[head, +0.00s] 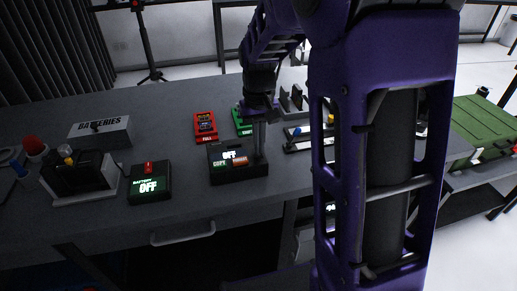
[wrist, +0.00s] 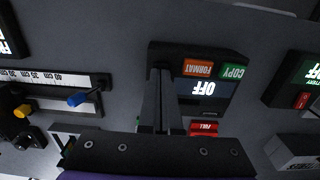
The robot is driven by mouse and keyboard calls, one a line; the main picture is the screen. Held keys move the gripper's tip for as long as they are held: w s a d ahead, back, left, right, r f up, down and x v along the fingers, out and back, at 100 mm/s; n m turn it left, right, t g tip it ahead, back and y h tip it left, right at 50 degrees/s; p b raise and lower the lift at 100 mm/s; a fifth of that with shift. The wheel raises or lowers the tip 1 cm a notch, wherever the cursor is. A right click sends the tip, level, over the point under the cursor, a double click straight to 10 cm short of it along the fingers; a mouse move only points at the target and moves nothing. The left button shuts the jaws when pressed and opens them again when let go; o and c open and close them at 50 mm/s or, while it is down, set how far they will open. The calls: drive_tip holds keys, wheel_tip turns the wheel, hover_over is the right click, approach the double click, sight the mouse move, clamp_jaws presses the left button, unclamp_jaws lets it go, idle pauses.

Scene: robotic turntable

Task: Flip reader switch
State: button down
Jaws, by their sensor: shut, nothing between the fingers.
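The reader (head: 226,174) is a black box on the table with a small screen reading OFF, a green COPY button and a red-orange FORMAT button. In the wrist view the reader (wrist: 212,105) appears upside down with the same OFF screen. My gripper (head: 260,154) points down at the right end of the reader, its fingers together and empty. In the wrist view my gripper (wrist: 161,72) overlaps the reader's end beside the screen. I cannot make out the reader's switch; the fingers cover that part. Whether the fingertips touch the box I cannot tell.
A battery box (head: 150,190) with a red switch, also reading OFF, stands left of the reader. Behind the reader lie a red FULL cartridge (head: 205,126) and a green one (head: 241,120). A slider with a blue knob (wrist: 77,99) is nearby. A grey BATTERIES box (head: 100,132) stands farther left.

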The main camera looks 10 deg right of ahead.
drive_tip(key=shift+r+p, duration=2.35)
drive_tip(key=shift+r, duration=0.8)
